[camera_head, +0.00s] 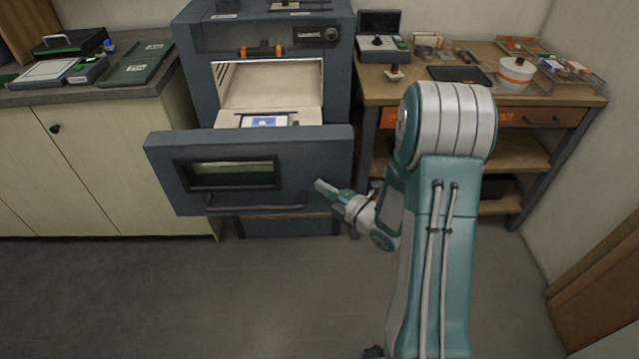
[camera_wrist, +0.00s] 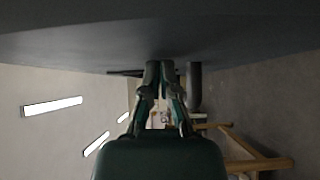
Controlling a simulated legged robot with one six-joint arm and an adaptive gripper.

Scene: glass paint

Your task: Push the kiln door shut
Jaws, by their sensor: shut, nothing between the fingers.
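The blue-grey kiln (camera_head: 200,75) stands against the back wall in the head view. Its door (camera_head: 300,160) is open and stands out in front of the lower body, with the lit chamber (camera_head: 270,88) showing above its top edge. The door has a window (camera_head: 232,174) and a bar handle (camera_head: 255,208) low on its outer face. My gripper (camera_head: 320,185) is shut and empty at the right part of the door's face, right of the handle. In the wrist view the shut fingertips (camera_wrist: 161,66) are close against the dark door surface (camera_wrist: 160,35); I cannot tell whether they touch.
A blue and white piece (camera_head: 262,121) lies in the chamber. Left is a counter (camera_head: 100,92) with trays and a green mat. Right is a wooden table (camera_head: 420,95) with a white pot (camera_head: 516,72). The floor (camera_head: 190,290) in front is clear.

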